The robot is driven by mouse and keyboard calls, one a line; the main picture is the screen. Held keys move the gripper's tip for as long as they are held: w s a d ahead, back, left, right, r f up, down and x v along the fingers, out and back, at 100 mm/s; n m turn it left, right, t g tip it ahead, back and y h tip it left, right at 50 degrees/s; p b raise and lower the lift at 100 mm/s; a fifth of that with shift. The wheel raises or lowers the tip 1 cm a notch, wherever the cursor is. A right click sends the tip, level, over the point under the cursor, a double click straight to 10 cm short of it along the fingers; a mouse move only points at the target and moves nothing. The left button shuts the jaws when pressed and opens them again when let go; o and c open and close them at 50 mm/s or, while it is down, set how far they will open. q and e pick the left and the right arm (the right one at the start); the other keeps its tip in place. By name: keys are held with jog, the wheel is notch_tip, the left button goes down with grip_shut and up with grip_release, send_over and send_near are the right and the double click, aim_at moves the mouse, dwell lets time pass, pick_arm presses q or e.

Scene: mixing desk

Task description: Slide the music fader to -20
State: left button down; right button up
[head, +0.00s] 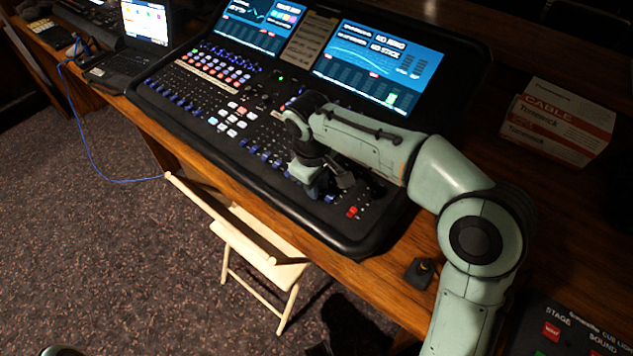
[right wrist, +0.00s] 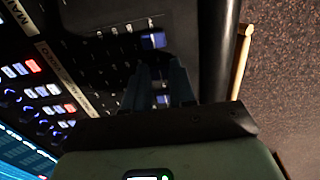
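The mixing desk (head: 215,140) carries rows of blue fader caps. My right gripper (head: 318,188) is low over the fader area near the desk's front edge, fingers pointing down. In the right wrist view my right gripper (right wrist: 160,66) has its two dark fingers parted by a narrow gap. A blue fader cap (right wrist: 154,41) shows just beyond the fingertips, and another blue patch shows in the gap. I cannot tell whether the fingers touch a cap. The music fader's label is not readable, and my wrist hides part of that row in the head view. My left gripper is out of view.
A red fader cap (head: 352,212) sits right of my right gripper. Lit screens (head: 375,65) stand behind the faders. A cable box (head: 560,122) is at the right, a laptop (head: 130,45) at the left. A folding chair (head: 262,250) stands in front of the desk.

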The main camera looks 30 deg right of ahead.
grip_shut()
jog(key=d, duration=0.1)
jog(key=w+d+p, duration=0.1)
jog(key=d+p, duration=0.1)
jog(key=shift+w+d+r, duration=0.2)
jog(key=shift+r, duration=0.15)
jog(key=shift+w+d+f, duration=0.1)
jog(key=shift+d, duration=0.05)
jog(key=o, duration=0.8)
grip_release()
notch_tip(320, 180, up, 13)
jog(key=a+p, duration=0.1)
jog(key=p, duration=0.2)
jog(key=shift+s+a, duration=0.25)
jog(key=shift+s, duration=0.05)
